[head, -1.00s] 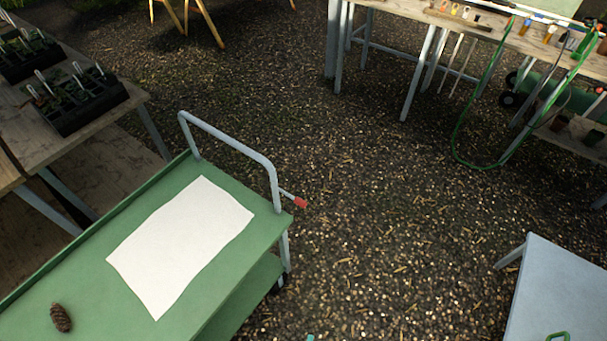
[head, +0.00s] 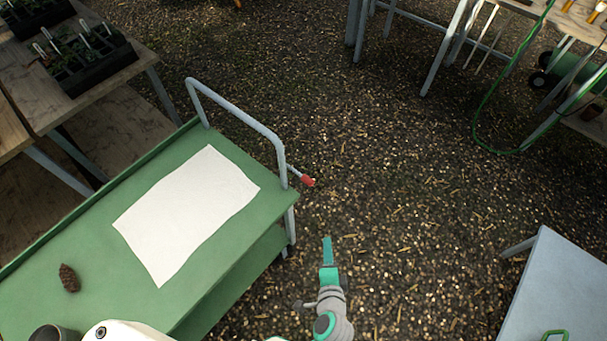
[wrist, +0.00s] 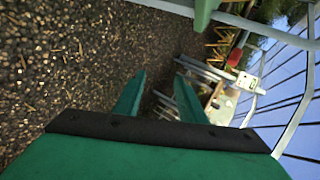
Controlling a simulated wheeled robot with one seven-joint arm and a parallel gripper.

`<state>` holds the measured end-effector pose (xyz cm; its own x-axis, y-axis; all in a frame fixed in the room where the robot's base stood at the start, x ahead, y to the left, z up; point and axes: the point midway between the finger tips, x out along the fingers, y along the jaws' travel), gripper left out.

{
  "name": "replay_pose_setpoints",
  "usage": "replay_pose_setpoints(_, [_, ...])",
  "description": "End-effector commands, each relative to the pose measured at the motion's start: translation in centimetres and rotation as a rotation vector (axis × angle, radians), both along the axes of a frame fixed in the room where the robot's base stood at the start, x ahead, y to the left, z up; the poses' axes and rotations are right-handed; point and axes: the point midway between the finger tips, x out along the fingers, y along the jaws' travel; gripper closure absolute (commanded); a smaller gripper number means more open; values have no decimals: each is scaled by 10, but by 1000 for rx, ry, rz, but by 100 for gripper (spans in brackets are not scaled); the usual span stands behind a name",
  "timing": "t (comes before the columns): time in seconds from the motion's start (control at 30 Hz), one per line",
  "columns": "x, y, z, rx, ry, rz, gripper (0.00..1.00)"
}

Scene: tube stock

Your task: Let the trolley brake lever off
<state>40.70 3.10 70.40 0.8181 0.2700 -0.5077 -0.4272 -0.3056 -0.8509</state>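The green trolley (head: 90,225) stands at the left with a grey push handle (head: 238,114) at its far end. The brake lever (head: 307,181) has a red tip and a short grey shaft, and sticks out to the right from beside the handle post. My gripper (head: 327,240) is below the lever in the head view, right of the trolley and apart from both. In the wrist view my gripper (wrist: 160,92) shows two teal fingers spread apart with nothing between them.
A white sheet (head: 187,214), a pine cone (head: 68,277) and a dark pot (head: 54,334) are on the trolley top. A pale table (head: 560,283) stands at the right. Gravel floor (head: 400,190) between them is clear. A green hose (head: 483,130) hangs at the right bench.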

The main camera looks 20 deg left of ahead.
Motion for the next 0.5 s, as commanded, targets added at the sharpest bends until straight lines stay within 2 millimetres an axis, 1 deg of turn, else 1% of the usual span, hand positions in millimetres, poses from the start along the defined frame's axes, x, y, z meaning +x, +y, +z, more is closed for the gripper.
replay_pose_setpoints(0.03, [20, 6, 3, 85, 16, 3, 63])
replay_pose_setpoints(0.13, [50, 21, 9, 260, 70, 22, 63])
replay_pose_setpoints(0.2, [70, 32, 19, 378, 108, 46, 63])
replay_pose_setpoints(0.33, [101, 49, 44, 568, 177, 105, 63])
replay_pose_setpoints(0.4, [113, 56, 58, 648, 211, 140, 63])
replay_pose_setpoints(0.5, [124, 63, 76, 732, 251, 183, 63])
